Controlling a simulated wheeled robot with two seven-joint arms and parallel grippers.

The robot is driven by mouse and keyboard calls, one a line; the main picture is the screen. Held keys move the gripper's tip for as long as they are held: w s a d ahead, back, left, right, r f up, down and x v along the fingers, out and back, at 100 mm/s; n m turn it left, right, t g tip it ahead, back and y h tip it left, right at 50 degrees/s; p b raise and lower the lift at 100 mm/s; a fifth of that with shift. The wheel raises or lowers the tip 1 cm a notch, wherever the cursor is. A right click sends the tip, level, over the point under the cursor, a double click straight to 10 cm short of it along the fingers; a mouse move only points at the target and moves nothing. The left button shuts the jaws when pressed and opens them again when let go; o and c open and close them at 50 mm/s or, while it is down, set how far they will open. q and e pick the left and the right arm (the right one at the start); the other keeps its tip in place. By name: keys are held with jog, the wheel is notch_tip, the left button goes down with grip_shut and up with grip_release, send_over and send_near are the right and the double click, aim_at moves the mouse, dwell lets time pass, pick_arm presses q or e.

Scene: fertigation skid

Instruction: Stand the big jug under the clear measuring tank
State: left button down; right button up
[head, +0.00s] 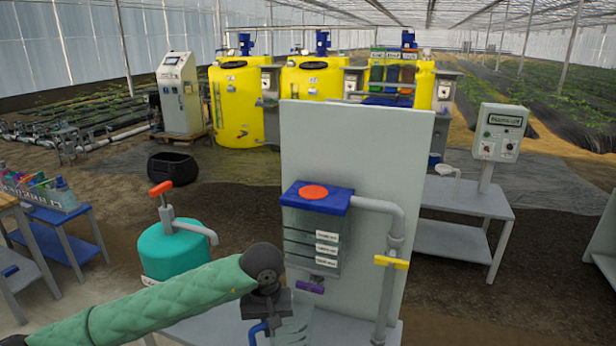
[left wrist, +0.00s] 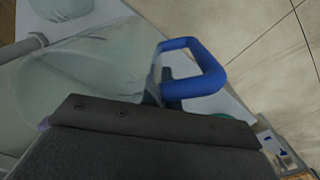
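The clear measuring tank (head: 312,243) has a blue lid with an orange disc and hangs on a pale upright panel (head: 357,140). A purple valve (head: 310,287) is at its bottom. The big jug (head: 293,328) is translucent with a blue handle (head: 257,331); it is low in the head view, below and slightly left of the tank. In the left wrist view, the jug (left wrist: 80,85) and its handle (left wrist: 205,68) are close. My left gripper (head: 265,312) is at the handle and looks shut on it; its fingertips are mostly hidden. My right gripper is out of view.
A teal canister (head: 172,249) with an orange-handled pump stands left of the panel. A grey pipe with a yellow valve handle (head: 391,263) runs down the panel's right side. A grey table (head: 465,197) with a control box stands at right.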

pick_arm(q)
jog(key=a+f+m, duration=0.1)
jog(key=a+f, duration=0.3)
jog(key=a, duration=0.7)
jog(key=shift+a+f, duration=0.35)
jog(key=shift+f, duration=0.05)
jog(key=shift+s, duration=0.1)
